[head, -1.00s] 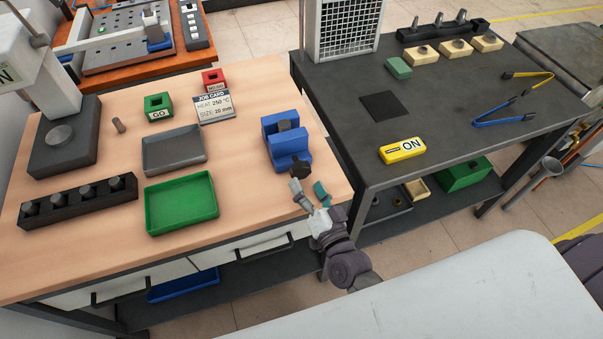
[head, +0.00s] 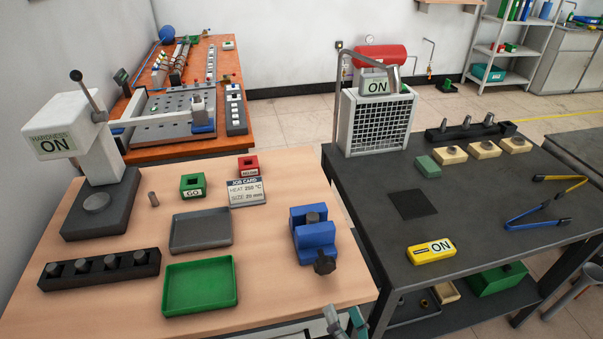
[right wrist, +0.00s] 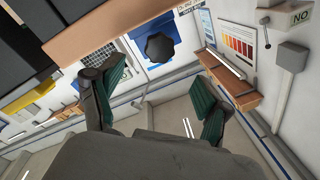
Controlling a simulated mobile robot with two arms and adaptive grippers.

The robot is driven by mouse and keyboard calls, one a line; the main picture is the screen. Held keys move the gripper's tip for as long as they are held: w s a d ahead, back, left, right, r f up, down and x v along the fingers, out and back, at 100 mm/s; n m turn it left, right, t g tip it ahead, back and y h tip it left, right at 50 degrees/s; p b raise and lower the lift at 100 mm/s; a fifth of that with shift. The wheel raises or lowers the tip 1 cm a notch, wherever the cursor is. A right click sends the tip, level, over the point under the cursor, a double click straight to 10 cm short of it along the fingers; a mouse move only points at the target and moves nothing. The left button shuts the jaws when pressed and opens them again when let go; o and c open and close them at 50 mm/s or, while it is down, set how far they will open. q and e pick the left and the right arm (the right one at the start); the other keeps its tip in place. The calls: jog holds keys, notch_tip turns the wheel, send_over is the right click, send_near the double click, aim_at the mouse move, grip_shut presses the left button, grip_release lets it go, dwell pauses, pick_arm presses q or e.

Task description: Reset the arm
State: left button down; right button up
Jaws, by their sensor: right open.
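My right gripper (head: 345,323) shows at the bottom edge of the head view, at the front edge of the wooden bench (head: 300,175). Only its fingertips show there. In the right wrist view its two green-padded fingers (right wrist: 163,98) are spread apart with nothing between them. My left gripper is not in view.
A green tray (head: 200,287), a grey tray (head: 200,231) and a black holder with several pieces (head: 100,270) lie on the bench. The hardness tester (head: 98,200) stands at left.

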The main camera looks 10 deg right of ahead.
jog(key=s+d+f+n+g, duration=0.1)
jog(key=s+f+n+g, duration=0.3)
jog(key=f, duration=1.1)
jog(key=s+d+f+n+g, duration=0.15)
jog(key=s+f+g, duration=0.4)
jog(key=f, duration=0.85)
jog(key=s+d+f+n+g+h, duration=0.1)
jog(key=s+d+f+n+g, duration=0.2)
jog(key=s+f, duration=0.6)
jog(key=s+d+f+n+g+h, duration=0.15)
jog(key=s+f+g, duration=0.35)
jog(key=s, duration=0.8)
jog(key=m+t+y, duration=0.3)
jog(key=t, duration=1.4)
send_near(327, 271)
jog(key=w, duration=0.4)
jog(key=w+a+p, duration=0.1)
jog(key=w, duration=0.2)
jog(key=w+p, duration=0.1)
jog(key=w, duration=0.3)
jog(key=shift+w+a+r, duration=0.15)
jog(key=shift+w+a, duration=0.15)
